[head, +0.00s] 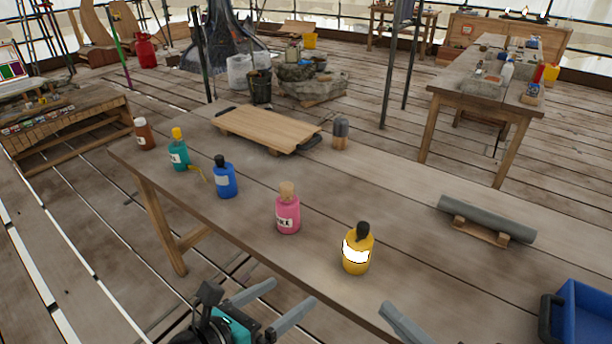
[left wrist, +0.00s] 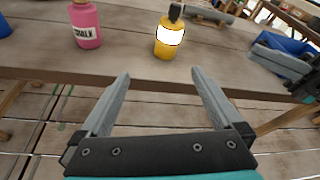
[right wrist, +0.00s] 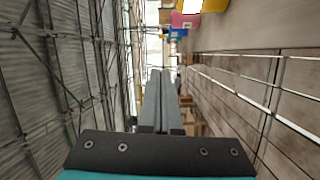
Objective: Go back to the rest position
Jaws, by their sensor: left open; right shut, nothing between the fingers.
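My left gripper (head: 272,308) is open and empty in front of the table's near edge in the head view. Its two spread fingers (left wrist: 163,98) also show in the left wrist view, with nothing between them. My right gripper (right wrist: 160,78) is shut and empty in the right wrist view, its fingers side by side. In the head view only part of it (head: 402,322) shows at the bottom edge. Neither gripper touches a bottle.
The wooden table (head: 330,185) carries a brown bottle (head: 144,135), a teal bottle (head: 178,153), a blue bottle (head: 224,180), a pink bottle (head: 288,213), a yellow bottle (head: 357,252), a board (head: 268,128), a grey cylinder (head: 490,219) and a blue bin (head: 588,318). Floor before it is free.

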